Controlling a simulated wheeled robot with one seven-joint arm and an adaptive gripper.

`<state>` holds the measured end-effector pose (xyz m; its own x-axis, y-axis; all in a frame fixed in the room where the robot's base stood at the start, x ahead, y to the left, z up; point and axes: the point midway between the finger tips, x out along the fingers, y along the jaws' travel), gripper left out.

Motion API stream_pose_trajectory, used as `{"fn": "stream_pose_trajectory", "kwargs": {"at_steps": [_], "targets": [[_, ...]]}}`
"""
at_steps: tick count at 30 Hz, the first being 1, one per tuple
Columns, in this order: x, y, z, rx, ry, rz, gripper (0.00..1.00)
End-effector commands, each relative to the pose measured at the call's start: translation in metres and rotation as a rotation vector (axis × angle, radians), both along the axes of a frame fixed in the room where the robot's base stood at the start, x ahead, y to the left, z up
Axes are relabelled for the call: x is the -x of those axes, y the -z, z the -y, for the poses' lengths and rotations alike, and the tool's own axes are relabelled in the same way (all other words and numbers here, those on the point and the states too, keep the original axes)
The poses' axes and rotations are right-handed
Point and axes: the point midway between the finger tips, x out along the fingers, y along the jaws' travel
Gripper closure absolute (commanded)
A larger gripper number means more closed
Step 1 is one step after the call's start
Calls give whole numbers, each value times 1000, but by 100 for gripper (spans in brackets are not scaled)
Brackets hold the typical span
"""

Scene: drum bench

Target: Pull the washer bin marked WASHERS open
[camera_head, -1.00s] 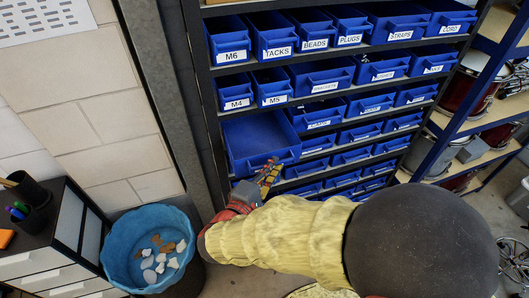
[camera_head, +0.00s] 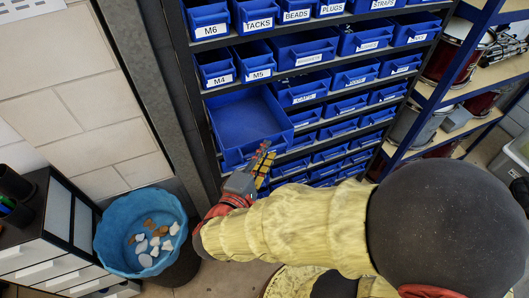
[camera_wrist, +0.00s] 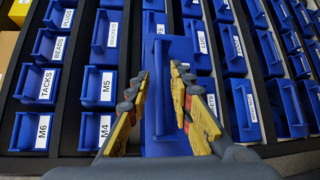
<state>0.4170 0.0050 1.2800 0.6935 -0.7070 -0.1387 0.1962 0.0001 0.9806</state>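A wide blue bin (camera_head: 245,118) stands pulled far out of the rack, below the M4 and M5 bins. It looks empty inside. I cannot read a label on it in either view, so the WASHERS mark is not visible. My gripper (camera_head: 262,160) is at the front of this bin, by its handle. In the wrist view my gripper's two yellow-padded fingers (camera_wrist: 160,83) stand apart, with the blue bin front (camera_wrist: 160,112) between them. The fingers look open around the handle; I cannot tell whether either pad touches it.
Rows of closed blue bins fill the rack, including the M4 bin (camera_head: 217,68) and the M5 bin (camera_head: 256,62). A blue bucket (camera_head: 108,232) with scraps stands at lower left beside a drawer cabinet (camera_head: 40,235). A shelf with drums (camera_head: 452,48) is at right.

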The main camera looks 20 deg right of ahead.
Motion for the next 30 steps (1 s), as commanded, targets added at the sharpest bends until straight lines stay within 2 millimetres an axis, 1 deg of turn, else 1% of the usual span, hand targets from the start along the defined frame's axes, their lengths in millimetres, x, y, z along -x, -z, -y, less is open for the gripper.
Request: {"fn": "stream_pose_trajectory", "kwargs": {"at_steps": [10,14,20,30], "targets": [[0,0,0,0,0,1,73],[4,-1,-5,0,-1,1,73],[20,-4,-23,0,-6,1,73],[55,-11,-59,0,-5,1,73]]}}
